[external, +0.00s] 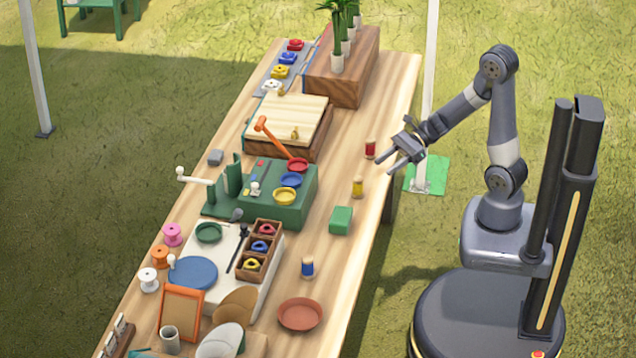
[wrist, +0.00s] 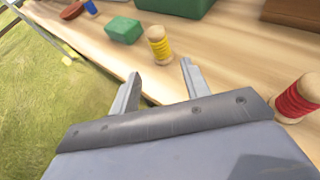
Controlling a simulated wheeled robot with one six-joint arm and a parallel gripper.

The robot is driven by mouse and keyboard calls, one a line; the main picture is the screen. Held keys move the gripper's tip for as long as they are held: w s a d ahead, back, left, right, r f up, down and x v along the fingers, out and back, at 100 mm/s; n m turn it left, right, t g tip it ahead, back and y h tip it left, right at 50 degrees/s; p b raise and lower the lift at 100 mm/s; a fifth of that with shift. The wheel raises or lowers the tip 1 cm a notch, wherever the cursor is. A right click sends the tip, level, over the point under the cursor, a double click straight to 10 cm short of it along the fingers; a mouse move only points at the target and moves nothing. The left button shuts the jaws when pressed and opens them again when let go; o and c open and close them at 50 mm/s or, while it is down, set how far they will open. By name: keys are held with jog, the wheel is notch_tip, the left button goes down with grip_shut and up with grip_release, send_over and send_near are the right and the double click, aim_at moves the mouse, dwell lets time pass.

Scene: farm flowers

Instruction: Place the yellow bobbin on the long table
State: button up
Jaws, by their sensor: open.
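The yellow bobbin (external: 357,187) stands upright on the long table (external: 330,250), near its right edge. It also stands upright in the wrist view (wrist: 159,45), beyond the fingertips and between their lines. My gripper (external: 395,158) is open and empty, above the table's right edge, apart from the yellow bobbin. In the wrist view my gripper (wrist: 160,78) shows both fingers spread with nothing between them.
A red bobbin (external: 370,148) stands close to my gripper, at the right in the wrist view (wrist: 298,98). A green block (external: 341,219) and a blue bobbin (external: 307,267) are nearer the camera. A green box (external: 262,200) with dishes lies left. Bare wood surrounds the yellow bobbin.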

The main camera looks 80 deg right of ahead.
jog(key=shift+v, duration=0.9)
